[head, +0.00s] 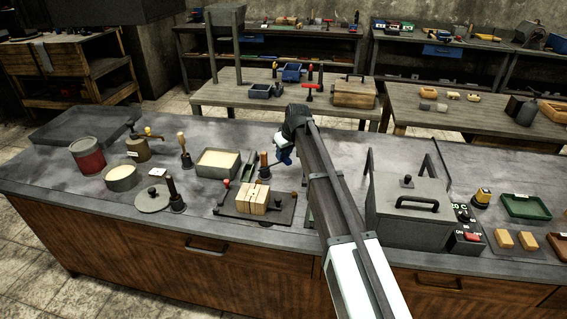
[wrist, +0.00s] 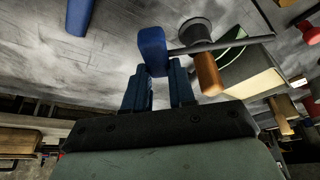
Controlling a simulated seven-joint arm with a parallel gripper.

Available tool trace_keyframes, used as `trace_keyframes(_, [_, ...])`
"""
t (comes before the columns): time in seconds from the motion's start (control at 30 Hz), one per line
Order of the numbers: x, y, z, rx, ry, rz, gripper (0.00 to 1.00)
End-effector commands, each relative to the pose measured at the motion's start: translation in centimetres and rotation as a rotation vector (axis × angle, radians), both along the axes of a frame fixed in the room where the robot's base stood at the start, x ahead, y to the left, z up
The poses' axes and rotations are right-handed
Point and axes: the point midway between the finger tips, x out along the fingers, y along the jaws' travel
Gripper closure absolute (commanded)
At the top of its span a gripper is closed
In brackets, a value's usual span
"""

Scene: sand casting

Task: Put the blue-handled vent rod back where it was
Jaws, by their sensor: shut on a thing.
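My gripper (head: 284,152) is over the middle of the grey bench, just behind the clamped wooden block. In the wrist view my gripper (wrist: 157,88) is shut on the blue handle of the vent rod (wrist: 151,52). The rod's thin grey shaft (wrist: 222,43) points sideways to the right, passing close to a brown-handled tool (wrist: 208,73) in a round dark base. Whether they touch cannot be told. In the head view the blue handle is hard to tell from my blue fingers. Another blue piece (wrist: 78,14) shows at the wrist view's upper left; what it is is unclear.
A sand-filled box (head: 216,163), a wooden-handled tool (head: 183,150) and a dark-handled tool (head: 174,194) stand to the left. The clamped wooden block (head: 253,198) is in front. A grey lidded box (head: 402,220) stands right of my arm.

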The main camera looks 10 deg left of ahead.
Motion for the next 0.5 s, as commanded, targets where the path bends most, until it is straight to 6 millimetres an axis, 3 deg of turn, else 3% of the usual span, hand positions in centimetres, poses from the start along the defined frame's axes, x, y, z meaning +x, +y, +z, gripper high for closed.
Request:
trace_keyframes(0.2, [0.6,-0.5,1.7,0.000,0.000,-0.001,1.00])
trace_keyframes(0.5, [2.9,-2.8,0.3,0.002,0.000,-0.001,1.00])
